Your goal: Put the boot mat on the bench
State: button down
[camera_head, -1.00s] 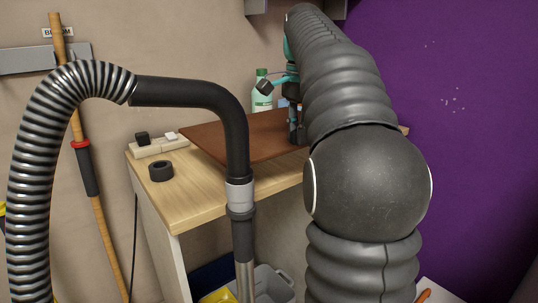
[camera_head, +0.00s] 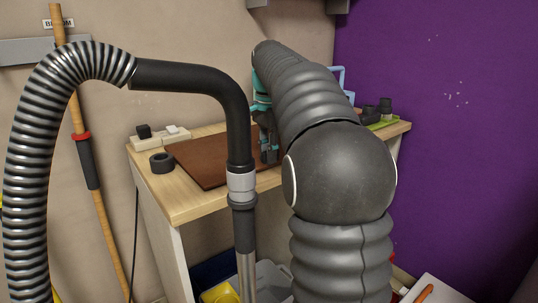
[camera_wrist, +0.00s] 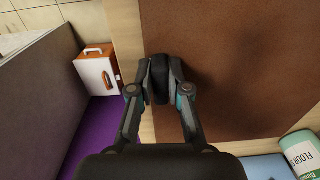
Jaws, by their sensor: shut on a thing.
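The boot mat is a flat brown sheet (camera_head: 205,162) over the left part of the wooden bench top (camera_head: 185,207). It lies flat on the bench or very slightly above it; I cannot tell which. The mat (camera_wrist: 245,60) fills the right of the wrist view, with a strip of bench (camera_wrist: 128,35) beside it. My gripper (camera_head: 268,150) is at the mat's right side in the head view. In the wrist view its fingers (camera_wrist: 160,82) are closed on the mat's edge. My arm and a hose hide part of the mat.
A socket block (camera_head: 160,138) and a black tape roll (camera_head: 161,162) sit beside the mat's left edge. Dark cups (camera_head: 378,110) stand at the bench's right end. A floor cleaner bottle (camera_wrist: 301,155) is near the mat. A vacuum hose (camera_head: 190,78) arches in front.

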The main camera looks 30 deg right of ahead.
jog(key=shift+f, duration=0.1)
jog(key=c, duration=1.1)
grip_release()
jog(key=shift+c, duration=0.2)
notch_tip(320, 180, up, 12)
jog(key=p, duration=0.2)
jog(key=shift+s, duration=0.15)
jog(key=shift+d, duration=0.1)
